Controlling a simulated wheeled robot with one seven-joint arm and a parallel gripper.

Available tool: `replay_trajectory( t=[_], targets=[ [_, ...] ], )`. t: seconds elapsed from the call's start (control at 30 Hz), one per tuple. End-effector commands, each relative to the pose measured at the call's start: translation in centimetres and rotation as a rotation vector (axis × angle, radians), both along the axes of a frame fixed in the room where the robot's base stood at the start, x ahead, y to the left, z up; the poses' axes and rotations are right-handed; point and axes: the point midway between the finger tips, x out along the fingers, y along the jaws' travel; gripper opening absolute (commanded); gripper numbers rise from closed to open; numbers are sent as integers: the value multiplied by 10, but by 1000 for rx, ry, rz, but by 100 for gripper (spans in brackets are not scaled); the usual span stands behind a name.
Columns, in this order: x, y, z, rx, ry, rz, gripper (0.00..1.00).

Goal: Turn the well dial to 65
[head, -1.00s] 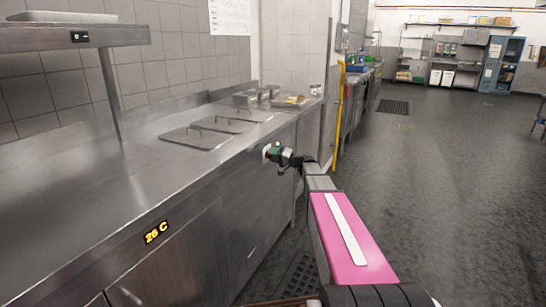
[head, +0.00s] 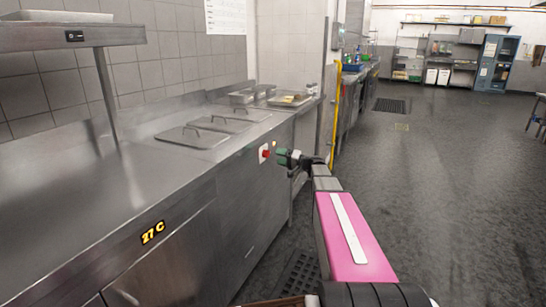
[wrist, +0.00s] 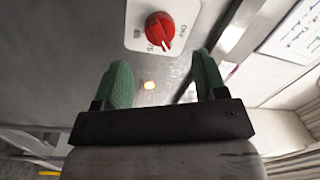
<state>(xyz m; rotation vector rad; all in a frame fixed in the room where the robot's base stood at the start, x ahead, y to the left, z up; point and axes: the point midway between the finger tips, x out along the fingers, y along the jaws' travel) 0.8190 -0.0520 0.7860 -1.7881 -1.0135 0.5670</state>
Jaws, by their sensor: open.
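The well dial (wrist: 160,29) is a red knob with a white pointer line on a white plate, set in the steel counter front. In the head view the dial (head: 264,153) shows on the counter's right front, just left of my gripper (head: 288,158). In the wrist view my gripper (wrist: 165,82) has two green fingers spread apart with nothing between them. The dial is beyond the fingertips and not touched.
Lidded wells (head: 193,136) and metal pans (head: 290,100) sit in the steel countertop (head: 150,165). A yellow pole (head: 336,105) stands past the counter's end. The floor (head: 440,170) to the right is clear.

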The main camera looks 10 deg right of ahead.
Motion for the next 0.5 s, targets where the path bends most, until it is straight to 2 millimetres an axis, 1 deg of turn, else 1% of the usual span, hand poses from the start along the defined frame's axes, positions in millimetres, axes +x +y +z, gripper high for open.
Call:
replay_trajectory(
  t=[0.03, 0.2, 0.3, 0.5],
  targets=[
    [-7, -9, 0, 0, 0, -2, 65],
    [-20, -30, -2, 0, 0, -1, 65],
    [-24, -37, -2, 0, 0, -1, 65],
    [-27, -42, -3, 0, 0, 0, 65]
  ],
)
